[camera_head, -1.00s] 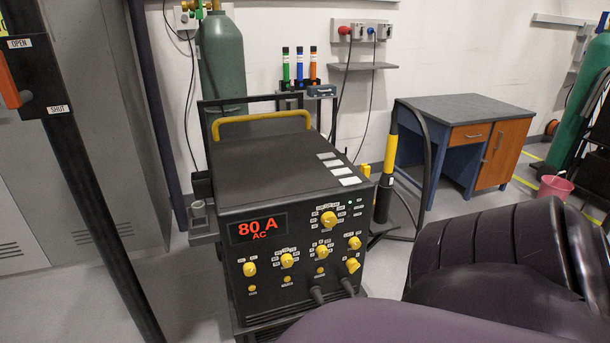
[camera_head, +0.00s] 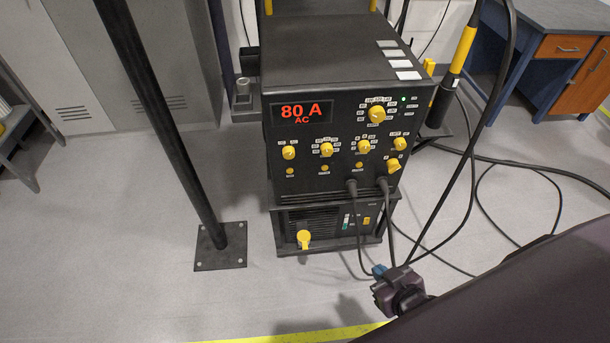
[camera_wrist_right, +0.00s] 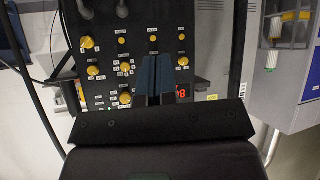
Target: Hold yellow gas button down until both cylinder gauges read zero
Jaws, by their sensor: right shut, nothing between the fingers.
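The black welding machine (camera_head: 330,120) stands in the middle of the head view, its display reading 80 A AC. Its front panel has yellow knobs and a lower row of small yellow buttons: left (camera_head: 290,171), middle (camera_head: 324,169) and right (camera_head: 359,165). Their labels are too small to read, so I cannot tell which is gas. My right gripper (camera_head: 379,270) is shut and empty, low in front of the machine and apart from the panel. In the right wrist view its blue fingers (camera_wrist_right: 155,62) overlap the upside-down panel (camera_wrist_right: 105,75). No cylinder gauges show now. My left gripper is out of view.
Two cables hang from the machine's front beside my right gripper. A black post (camera_head: 165,110) on a floor plate stands to the left. A yellow-banded torch (camera_head: 462,50) and loose cables are at the right. A blue desk (camera_head: 515,60) stands behind.

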